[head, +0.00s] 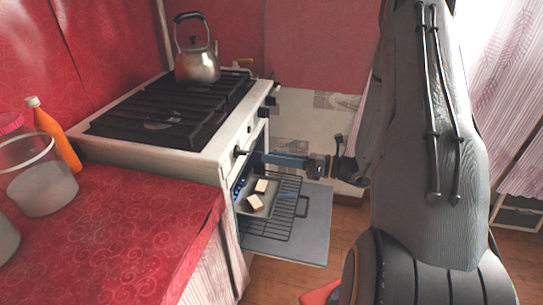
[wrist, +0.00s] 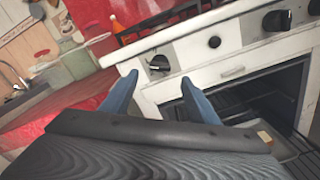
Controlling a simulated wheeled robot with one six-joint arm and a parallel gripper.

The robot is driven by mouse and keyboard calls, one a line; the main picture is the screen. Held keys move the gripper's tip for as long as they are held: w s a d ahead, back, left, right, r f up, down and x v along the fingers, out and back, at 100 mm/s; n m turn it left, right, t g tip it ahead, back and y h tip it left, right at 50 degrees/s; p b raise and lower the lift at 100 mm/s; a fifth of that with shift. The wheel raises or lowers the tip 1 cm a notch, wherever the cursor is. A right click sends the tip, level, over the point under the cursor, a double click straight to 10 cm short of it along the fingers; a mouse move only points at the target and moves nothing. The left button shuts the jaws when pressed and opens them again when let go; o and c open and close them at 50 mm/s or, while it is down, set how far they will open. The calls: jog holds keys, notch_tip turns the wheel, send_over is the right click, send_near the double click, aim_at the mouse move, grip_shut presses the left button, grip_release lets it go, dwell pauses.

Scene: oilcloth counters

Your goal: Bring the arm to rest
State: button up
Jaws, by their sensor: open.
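My arm reaches down from the right in the head view, and my gripper (head: 262,160) is in front of the stove (head: 225,150). In the wrist view my gripper (wrist: 155,85) shows two blue fingers set wide apart with nothing between them. The fingers point at the white stove front with its dark knobs (wrist: 159,65). The gripper is above and beside the open oven, close to the stove front; whether it touches cannot be told.
The oven door (head: 315,225) hangs open with a rack (head: 286,208) pulled out, holding a tray with two pale bread-like pieces (head: 261,186). A kettle (head: 198,66) stands on the stove. A red-covered counter (head: 110,230) holds jars and an orange bottle (head: 58,140). Floor is clear beyond the door.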

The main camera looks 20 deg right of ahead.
jog(key=s+a+r+n+g+h+p, duration=0.2)
jog(key=s+a+r+n+g+h, duration=0.2)
jog(key=s+a+n+g, duration=1)
jog(key=s+d+r+n+t+h+p, duration=0.1)
jog(key=s+d+r+n+t+h, duration=0.2)
jog(key=n+h, duration=0.7)
jog(key=shift+s+d+r+n+h+p, duration=0.35)
jog(key=shift+s+d+r+n, duration=1.2)
jog(key=shift+n, duration=2.05)
jog(key=shift+s+d+f, duration=0.1)
jog(key=shift+d+f, duration=0.25)
jog(key=shift+d, duration=0.2)
jog(key=shift+c, duration=0.2)
